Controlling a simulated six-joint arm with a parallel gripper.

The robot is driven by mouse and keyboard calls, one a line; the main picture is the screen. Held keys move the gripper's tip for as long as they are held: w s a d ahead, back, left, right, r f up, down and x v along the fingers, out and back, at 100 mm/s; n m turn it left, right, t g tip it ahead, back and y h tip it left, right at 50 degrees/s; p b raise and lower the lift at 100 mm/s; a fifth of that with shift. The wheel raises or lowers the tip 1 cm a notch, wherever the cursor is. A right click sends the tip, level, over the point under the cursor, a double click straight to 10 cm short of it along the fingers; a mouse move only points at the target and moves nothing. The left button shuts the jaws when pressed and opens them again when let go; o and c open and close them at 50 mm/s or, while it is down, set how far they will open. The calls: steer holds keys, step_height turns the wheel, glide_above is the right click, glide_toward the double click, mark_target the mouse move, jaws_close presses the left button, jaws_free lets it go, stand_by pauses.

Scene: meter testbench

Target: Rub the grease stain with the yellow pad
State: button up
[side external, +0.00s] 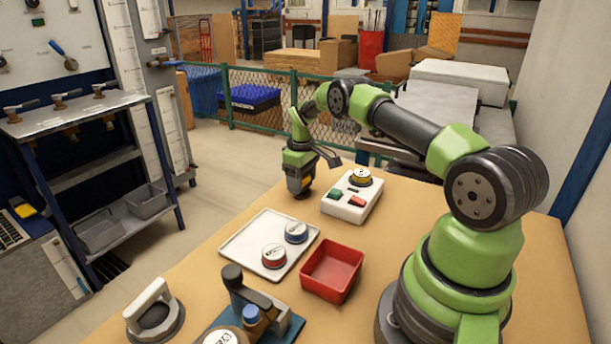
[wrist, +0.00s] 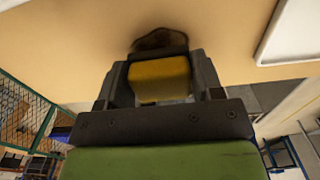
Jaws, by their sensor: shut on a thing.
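My gripper (side external: 300,191) points down at the far left part of the tan table, left of the white button box. In the wrist view, my gripper (wrist: 160,85) is shut on the yellow pad (wrist: 160,82), which sits between the two dark fingers. The grease stain (wrist: 160,38) is a dark brown smear on the table just beyond the pad, and the fingertips and pad partly cover it. I cannot tell whether the pad touches the table.
A white tray (side external: 246,253) holds a red-rimmed dial (side external: 274,256) and a blue-rimmed dial (side external: 296,232). A red bin (side external: 332,272), the white button box (side external: 352,200), a clamp fixture (side external: 252,295) and a handled ring (side external: 153,312) stand nearby. The table edge lies close behind my gripper.

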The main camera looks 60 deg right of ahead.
mark_target(285, 210)
steer(key=shift+a+f, duration=0.15)
steer(key=shift+a, duration=0.95)
steer(key=shift+a+f, duration=0.1)
steer(key=shift+a, duration=0.95)
steer(key=shift+d+f, duration=0.15)
steer(key=shift+d, duration=0.75)
steer(key=shift+d+f, duration=0.1)
steer(key=shift+d, duration=0.8)
steer(key=shift+s+f, duration=0.1)
steer(key=shift+f, duration=0.05)
steer(key=shift+a+f, duration=0.15)
steer(key=shift+a, duration=1.75)
steer(key=shift+a+f, duration=0.1)
steer(key=shift+a, duration=1.75)
steer(key=shift+d+r, duration=0.15)
steer(key=shift+d, duration=3.6)
steer(key=shift+r, duration=2.9)
